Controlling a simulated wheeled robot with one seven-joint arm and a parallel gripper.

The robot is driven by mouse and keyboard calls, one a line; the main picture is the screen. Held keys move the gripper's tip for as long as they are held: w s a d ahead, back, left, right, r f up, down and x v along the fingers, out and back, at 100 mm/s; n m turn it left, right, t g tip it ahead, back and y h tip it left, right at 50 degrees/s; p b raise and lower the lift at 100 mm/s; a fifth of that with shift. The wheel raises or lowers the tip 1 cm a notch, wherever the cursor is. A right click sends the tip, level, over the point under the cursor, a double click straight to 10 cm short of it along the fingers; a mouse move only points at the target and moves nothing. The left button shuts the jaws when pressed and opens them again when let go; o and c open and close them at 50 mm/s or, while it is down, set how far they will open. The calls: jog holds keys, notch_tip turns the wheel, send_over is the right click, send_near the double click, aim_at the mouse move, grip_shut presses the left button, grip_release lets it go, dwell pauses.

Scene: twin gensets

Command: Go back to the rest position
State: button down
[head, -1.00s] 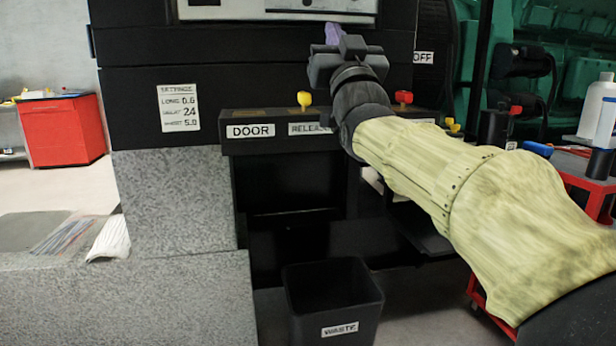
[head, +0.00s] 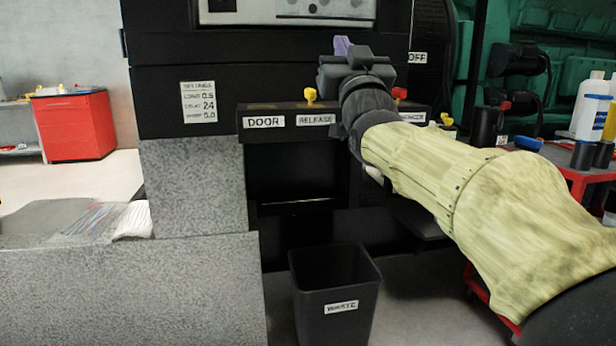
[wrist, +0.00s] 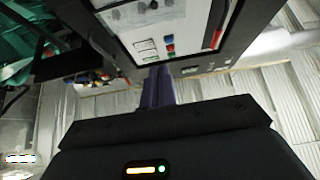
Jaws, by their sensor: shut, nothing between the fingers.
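My gripper (head: 342,46) is raised in front of the black machine cabinet (head: 160,70), at the end of my arm in its pale yellow sleeve. Its purple fingers are together, with nothing between them. They also show in the wrist view (wrist: 158,88), pointing toward a light control panel (wrist: 160,28) with small buttons. In the head view, the gripper stands above the ledge with the DOOR and RELEASE labels (head: 290,121) and seems apart from it. My wrist hides part of that ledge and one of its labels.
A yellow knob (head: 310,95) and a red knob (head: 399,93) stand on the ledge near my wrist. A black WASTE bin (head: 335,295) stands below. A red cart with bottles (head: 590,180) is at the right. A grey speckled block (head: 130,290) fills the lower left.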

jog(key=d+f+m+g+h+p, duration=0.15)
jog(key=f+g+p, duration=0.3)
jog(key=f, duration=0.85)
jog(key=d+f+g+h+p, duration=0.25)
jog(key=f+g, duration=0.35)
jog(key=f, duration=0.6)
jog(key=s+d+f+g+p, duration=0.3)
jog(key=s+f+g+p, duration=0.25)
jog(key=s+f, duration=0.5)
jog(key=s+d+f+g+p, duration=0.2)
jog(key=s+f+g+p, duration=0.35)
jog(key=s, duration=0.75)
notch_tip(320, 180, up, 35)
jog(key=p, duration=3.4)
jog(key=shift+w+m+h+p, duration=0.3)
jog(key=shift+m+h, duration=0.05)
jog(key=shift+h, duration=0.05)
jog(key=shift+s+d+g, duration=0.1)
jog(key=shift+d+g, duration=0.1)
jog(key=shift+g, duration=0.05)
